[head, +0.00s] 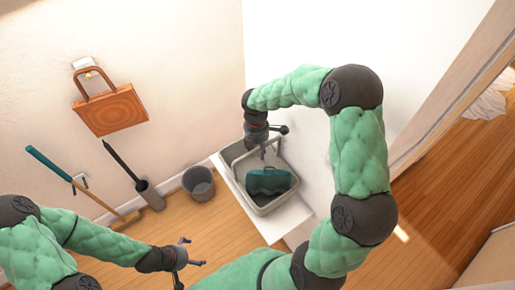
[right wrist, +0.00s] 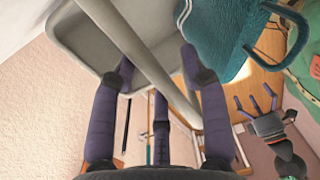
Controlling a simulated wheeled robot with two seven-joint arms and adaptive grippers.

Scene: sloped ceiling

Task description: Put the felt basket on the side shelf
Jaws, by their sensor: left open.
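A teal, felt-like basket with thin handles (head: 268,181) rests in a grey tray (head: 285,197) on a white shelf or ledge (head: 232,192). In the right wrist view the teal basket (right wrist: 218,40) is at the upper right, partly cut off, beside the grey tray (right wrist: 62,28). My right gripper (head: 263,150) is at the tray's far edge, above and behind the basket. In its wrist view the fingers (right wrist: 157,65) stand apart with a grey bar or rim crossing between them; contact is unclear. My left gripper (head: 190,253) is open and empty, low at the front.
A brown bag (head: 110,110) hangs on the left wall. A teal-handled broom (head: 55,167), a dark brush in a holder (head: 150,194) and a grey bucket (head: 198,183) stand by that wall. A doorway edge (head: 440,100) is at right. The wooden floor between is clear.

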